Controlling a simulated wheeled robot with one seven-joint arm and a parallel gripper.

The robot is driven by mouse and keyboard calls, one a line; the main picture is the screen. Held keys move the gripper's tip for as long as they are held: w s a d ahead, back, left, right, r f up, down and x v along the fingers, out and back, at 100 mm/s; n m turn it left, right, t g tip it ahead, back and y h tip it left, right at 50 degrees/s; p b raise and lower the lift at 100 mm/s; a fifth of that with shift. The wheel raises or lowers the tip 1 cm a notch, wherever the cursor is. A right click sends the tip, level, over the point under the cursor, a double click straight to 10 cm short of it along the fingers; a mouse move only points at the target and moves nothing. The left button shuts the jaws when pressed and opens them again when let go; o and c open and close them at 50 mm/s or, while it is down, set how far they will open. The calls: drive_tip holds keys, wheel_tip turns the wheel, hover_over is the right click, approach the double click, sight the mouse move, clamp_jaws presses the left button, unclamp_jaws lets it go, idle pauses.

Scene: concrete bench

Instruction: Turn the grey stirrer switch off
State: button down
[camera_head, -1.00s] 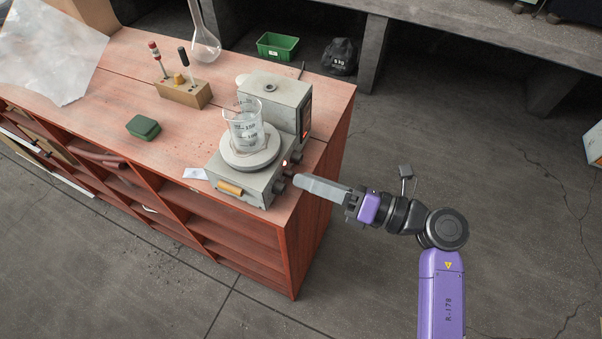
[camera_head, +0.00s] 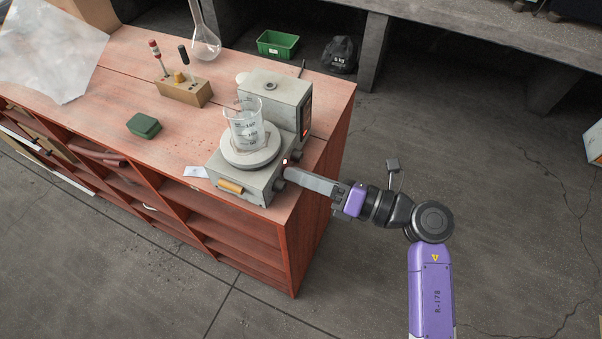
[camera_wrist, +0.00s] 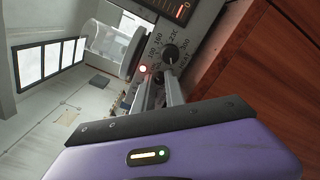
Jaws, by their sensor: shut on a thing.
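The grey stirrer (camera_head: 250,185) stands at the bench's right end, its control face turned to my gripper. In the wrist view that face (camera_wrist: 205,22) carries a dark round knob (camera_wrist: 170,52) with printed numbers and a glowing red lamp (camera_wrist: 143,68). My gripper (camera_head: 288,173) reaches in from the right, its fingertips at the face between two dark knobs. In the wrist view its two fingers (camera_wrist: 160,80) close on a small dark part, the stirrer switch (camera_wrist: 158,77). The fingers hide most of it, so I cannot tell its position.
A glass beaker (camera_head: 245,129) of clear liquid stands on the stirrer's round plate. A wooden holder (camera_head: 185,93), a green box (camera_head: 143,126) and a round flask (camera_head: 205,45) are farther left and back.

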drive_tip(key=shift+f+n+b, duration=0.1)
drive_tip(key=shift+n+b, duration=0.2)
drive_tip(key=n+b, duration=0.3)
drive_tip(key=shift+d+f, duration=0.1)
drive_tip(key=shift+f, duration=0.05)
drive_tip(key=n+b, duration=0.3)
drive_tip(key=n, duration=0.1)
drive_tip(key=shift+b, duration=0.4)
drive_tip(key=shift+r, duration=0.2)
drive_tip(key=c, duration=1.4)
unclamp_jaws()
drive_tip(key=shift+r, duration=0.1)
